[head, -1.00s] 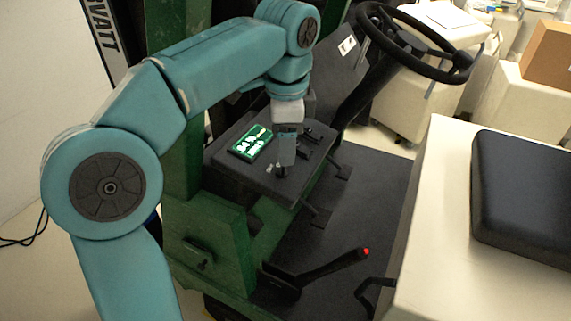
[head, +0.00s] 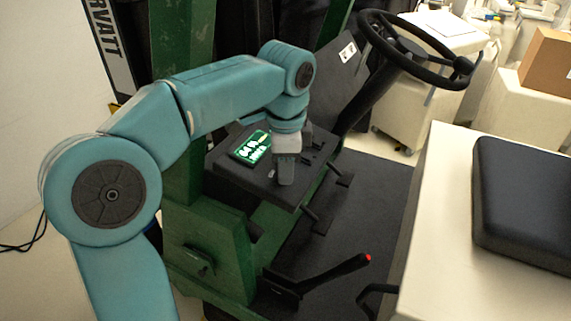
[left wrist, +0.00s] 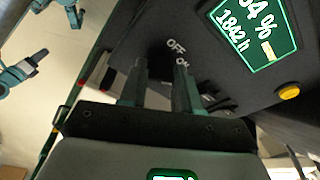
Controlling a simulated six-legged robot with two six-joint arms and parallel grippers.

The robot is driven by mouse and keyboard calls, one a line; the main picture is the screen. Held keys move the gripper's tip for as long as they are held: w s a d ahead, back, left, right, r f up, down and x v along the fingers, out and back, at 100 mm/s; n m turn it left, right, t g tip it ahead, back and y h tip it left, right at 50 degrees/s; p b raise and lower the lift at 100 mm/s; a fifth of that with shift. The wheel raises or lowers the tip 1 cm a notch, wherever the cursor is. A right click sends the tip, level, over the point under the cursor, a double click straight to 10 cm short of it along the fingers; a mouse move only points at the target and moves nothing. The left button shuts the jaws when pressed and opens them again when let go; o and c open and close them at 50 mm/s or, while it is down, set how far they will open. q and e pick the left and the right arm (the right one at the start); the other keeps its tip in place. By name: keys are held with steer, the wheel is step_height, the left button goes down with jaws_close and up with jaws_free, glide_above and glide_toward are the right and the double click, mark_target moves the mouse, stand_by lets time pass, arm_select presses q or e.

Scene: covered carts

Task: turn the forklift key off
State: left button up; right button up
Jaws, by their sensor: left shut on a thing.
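The forklift's dark console (head: 225,162) has a lit green display (head: 250,147), which also shows large in the left wrist view (left wrist: 250,32). White OFF and ON labels (left wrist: 177,46) are printed on the console beside the fingertips. My left gripper (head: 284,183) points down at the console's front part, in front of the display. In the left wrist view its two fingers (left wrist: 159,82) reach the console just below the labels and are shut on the key. The key itself is mostly hidden between the fingers, and I cannot tell its angle. My right gripper is in neither view.
A yellow button (left wrist: 289,91) sits near the display. The black steering wheel (head: 418,75) is behind the console to the right. A red-tipped lever (head: 330,272) rises from the floor area, and a black seat (head: 525,195) is at right.

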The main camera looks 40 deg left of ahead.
arm_select(q)
steer(key=shift+n, duration=0.3)
steer(key=n+y, duration=0.1)
steer(key=n, duration=0.4)
steer(key=shift+d+t, duration=0.15)
steer(key=shift+t, duration=0.15)
steer(key=n+y+b, duration=0.1)
steer(key=n, duration=0.5)
steer(key=shift+r, duration=0.1)
stand_by(0.4)
steer(key=o, duration=1)
steer(key=shift+w, duration=0.1)
steer(key=shift+o, duration=0.3)
